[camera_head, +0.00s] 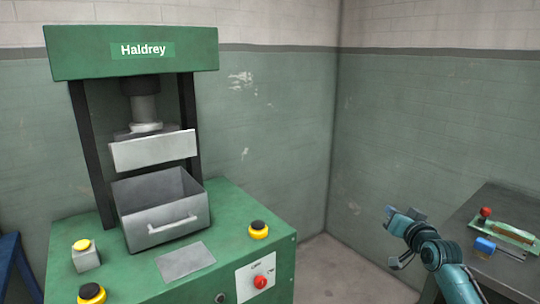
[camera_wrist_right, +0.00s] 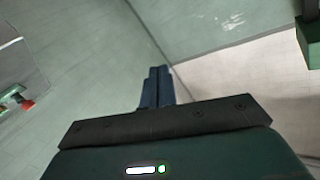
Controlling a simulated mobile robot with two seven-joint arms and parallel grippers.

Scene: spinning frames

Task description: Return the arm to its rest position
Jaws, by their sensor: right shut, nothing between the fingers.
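My right arm (camera_head: 450,268) comes in from the bottom right of the head view, teal and dark. Its gripper (camera_head: 402,213) is raised in front of the back right walls, left of the dark table. In the right wrist view the gripper's two dark blue fingers (camera_wrist_right: 158,87) lie together, shut, with nothing between them. The gripper touches nothing that I can see. My left gripper does not show in either view.
A green press (camera_head: 240,215) labelled Haldrey stands at the left, with a grey drawer-like box (camera_head: 165,222) under its ram.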

